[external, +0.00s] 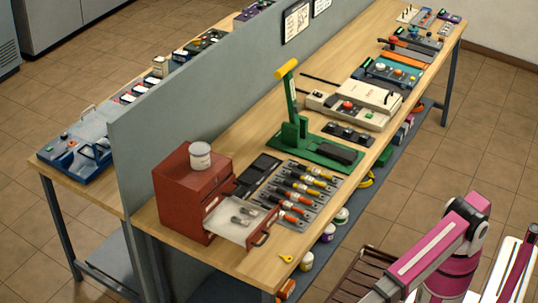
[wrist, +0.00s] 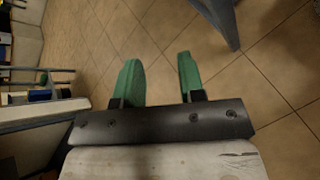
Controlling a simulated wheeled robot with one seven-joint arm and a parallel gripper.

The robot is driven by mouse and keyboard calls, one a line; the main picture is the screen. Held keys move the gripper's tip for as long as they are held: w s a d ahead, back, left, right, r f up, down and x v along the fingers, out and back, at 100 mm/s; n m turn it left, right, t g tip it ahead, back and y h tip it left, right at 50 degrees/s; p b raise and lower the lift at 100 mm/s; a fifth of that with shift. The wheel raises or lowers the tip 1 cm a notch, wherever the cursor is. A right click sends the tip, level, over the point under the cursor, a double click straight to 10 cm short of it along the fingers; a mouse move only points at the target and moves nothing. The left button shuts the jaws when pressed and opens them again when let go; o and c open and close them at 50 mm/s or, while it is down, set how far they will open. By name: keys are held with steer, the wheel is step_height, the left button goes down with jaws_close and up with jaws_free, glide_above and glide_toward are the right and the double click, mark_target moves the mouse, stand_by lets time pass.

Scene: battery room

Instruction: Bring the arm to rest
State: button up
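My gripper (wrist: 162,82) shows in the wrist view with its two green fingers apart and nothing between them. Brown floor tiles lie below it. In the external view my pink and white arm (external: 430,245) is at the lower right, off the front side of the workbench (external: 235,258). My gripper cannot be made out in the external view.
The bench holds a red drawer cabinet (external: 185,190) with an open drawer, a green lever press (external: 295,135), a rack of screwdrivers (external: 300,190) and several devices. A grey divider (external: 215,90) runs along it. Tiled floor (external: 395,190) is clear right of the bench.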

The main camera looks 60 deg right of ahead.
steer(key=s+d+f+n+g, duration=0.2)
steer(key=s+f+n+g, duration=0.15)
steer(key=s+f, duration=0.5)
steer(key=w+d+m+g, duration=0.2)
steer(key=w+d+m, duration=0.4)
steer(key=d, duration=0.4)
steer(key=w+d+m+g+h, duration=0.1)
steer(key=w+d+m, duration=0.2)
steer(key=w+d, duration=0.6)
steer(key=w+d+m+g, duration=0.2)
steer(key=w+d+m, duration=0.3)
steer(key=d, duration=0.7)
steer(key=d+r+m+g+y, duration=0.1)
steer(key=d+m, duration=0.7)
steer(key=d, duration=0.8)
steer(key=d+r+m+g+y, duration=0.1)
steer(key=d+m, duration=0.7)
steer(key=d, duration=0.9)
steer(key=shift+s+d+r+m+g+y, duration=0.25)
steer(key=shift+r+m+g+y, duration=0.15)
steer(key=shift+y, duration=0.4)
